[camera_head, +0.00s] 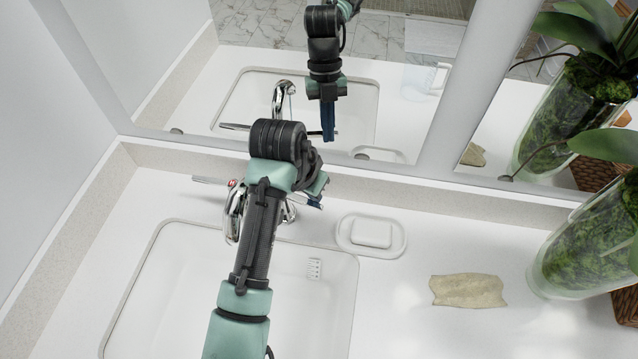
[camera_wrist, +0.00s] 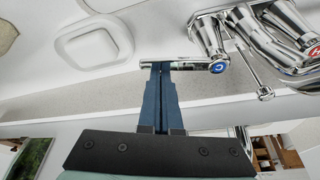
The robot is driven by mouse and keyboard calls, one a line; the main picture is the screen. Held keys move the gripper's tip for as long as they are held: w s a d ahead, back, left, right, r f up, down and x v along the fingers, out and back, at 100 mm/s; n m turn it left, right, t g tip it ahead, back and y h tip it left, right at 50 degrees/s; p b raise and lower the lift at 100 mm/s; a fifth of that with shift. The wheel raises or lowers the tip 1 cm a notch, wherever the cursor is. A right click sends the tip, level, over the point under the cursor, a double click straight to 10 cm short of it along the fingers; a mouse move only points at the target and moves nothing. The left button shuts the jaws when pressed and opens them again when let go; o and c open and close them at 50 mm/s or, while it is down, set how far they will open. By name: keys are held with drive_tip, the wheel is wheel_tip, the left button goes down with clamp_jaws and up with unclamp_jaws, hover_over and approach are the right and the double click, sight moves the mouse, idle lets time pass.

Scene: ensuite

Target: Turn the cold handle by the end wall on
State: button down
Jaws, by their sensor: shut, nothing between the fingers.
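The cold handle (camera_wrist: 218,66) is chrome with a blue C cap; it shows in the wrist view. Its lever (camera_wrist: 188,65) points left there, toward the soap dish side. My gripper (camera_wrist: 160,70) is shut and empty, its blue fingertips overlapping the lever near its outer end. I cannot tell if they touch it. In the head view my gripper (camera_head: 318,204) is at the right side of the chrome faucet (camera_head: 234,215), and my arm hides most of the cold handle. The hot handle (camera_head: 208,180), marked red, points left.
The white basin (camera_head: 180,270) lies under my arm. A soap dish (camera_head: 343,237) with soap stands right of the faucet. A beige cloth (camera_head: 468,291) and a glass plant vase (camera_head: 585,255) are farther right. The mirror (camera_head: 400,100) rises close behind the faucet; a wall (camera_head: 50,130) is at left.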

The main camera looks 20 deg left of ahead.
drive_tip(key=shift+s+r+m+p, duration=0.15)
drive_tip(key=shift+s+m+p, duration=0.35)
drive_tip(key=shift+s+m, duration=0.1)
drive_tip(key=shift+s+p, duration=0.45)
drive_tip(key=shift+p, duration=0.1)
drive_tip(key=shift+s+a+p, duration=0.3)
drive_tip(key=shift+s+p, duration=0.35)
drive_tip(key=shift+p, duration=0.05)
